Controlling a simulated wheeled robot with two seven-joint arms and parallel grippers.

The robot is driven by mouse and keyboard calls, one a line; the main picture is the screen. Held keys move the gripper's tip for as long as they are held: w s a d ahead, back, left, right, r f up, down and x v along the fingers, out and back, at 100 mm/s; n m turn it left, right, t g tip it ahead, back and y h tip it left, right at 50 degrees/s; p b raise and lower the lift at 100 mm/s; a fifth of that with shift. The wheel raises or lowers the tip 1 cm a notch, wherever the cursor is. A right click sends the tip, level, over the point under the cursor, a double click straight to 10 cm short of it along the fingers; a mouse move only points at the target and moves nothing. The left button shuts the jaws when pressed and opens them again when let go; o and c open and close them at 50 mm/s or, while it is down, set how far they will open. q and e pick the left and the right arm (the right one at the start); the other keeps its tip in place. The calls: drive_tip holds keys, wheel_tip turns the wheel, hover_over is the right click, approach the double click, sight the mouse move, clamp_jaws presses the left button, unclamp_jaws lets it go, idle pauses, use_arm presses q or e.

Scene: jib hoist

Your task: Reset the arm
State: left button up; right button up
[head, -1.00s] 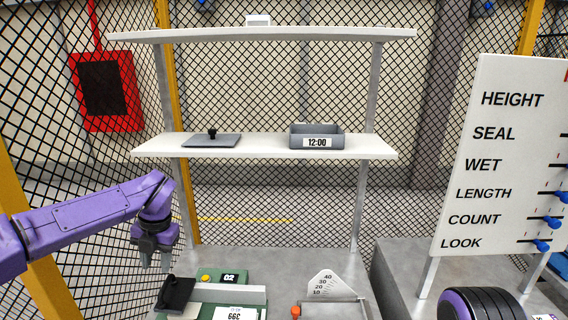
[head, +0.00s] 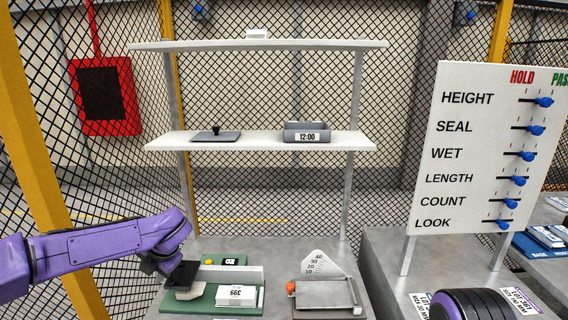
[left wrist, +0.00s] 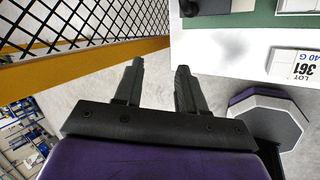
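A green fixture (head: 196,304) stands on the grey bench, with a white block (head: 236,290) on it. A flat black piece (head: 182,274), which may be its arm, lies tilted above a pale block at the fixture's left end. My left gripper (head: 158,266) is beside this black piece at its left; in the head view I cannot tell whether they touch. In the left wrist view my left gripper (left wrist: 158,68) has its two fingers apart with nothing between them. A small dark knob (left wrist: 188,8) shows near the fixture's green edge (left wrist: 260,20).
A shelf (head: 260,141) with a grey lidded plate and a bin marked 12:00 stands behind. A tilting gauge plate (head: 322,292) is right of the fixture. Wire fence runs close at the left.

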use_arm(q)
drive_tip(key=s+d+f+m+t, duration=0.1)
drive_tip(key=f+m, duration=0.2)
drive_tip(key=f, duration=0.1)
drive_tip(key=s+d+f+m+t+y, duration=0.1)
drive_tip(key=s+d+f+m, duration=0.1)
drive_tip(key=f+m, duration=0.1)
drive_tip(key=s+d+f+m+t, duration=0.1)
drive_tip(key=s+f+m+t, duration=0.1)
drive_tip(key=f, duration=0.4)
drive_tip(key=shift+d+f+m+b, duration=0.1)
drive_tip(key=shift+d+m+b, duration=0.3)
drive_tip(key=shift+m, duration=0.4)
drive_tip(key=s+d+f+m+h+b, duration=0.1)
drive_tip(key=s+f+m+h, duration=0.1)
drive_tip(key=s+f+m, duration=0.7)
drive_tip(key=s+d+f+m+h, duration=0.25)
drive_tip(key=s+f, duration=0.55)
drive_tip(key=s, duration=0.4)
drive_tip(key=s+a+f+m+g, duration=0.1)
drive_tip(key=s+a+m+g, duration=0.1)
drive_tip(key=s, duration=0.5)
drive_tip(key=s+a+f+m+g+y+b, duration=0.1)
drive_tip(key=s+a+f+m, duration=0.1)
drive_tip(key=s, duration=0.5)
drive_tip(key=shift+a+m+g, duration=0.35)
drive_tip(key=shift+a+g, duration=0.05)
drive_tip(key=shift+a, duration=0.45)
drive_tip(key=shift+f, duration=0.15)
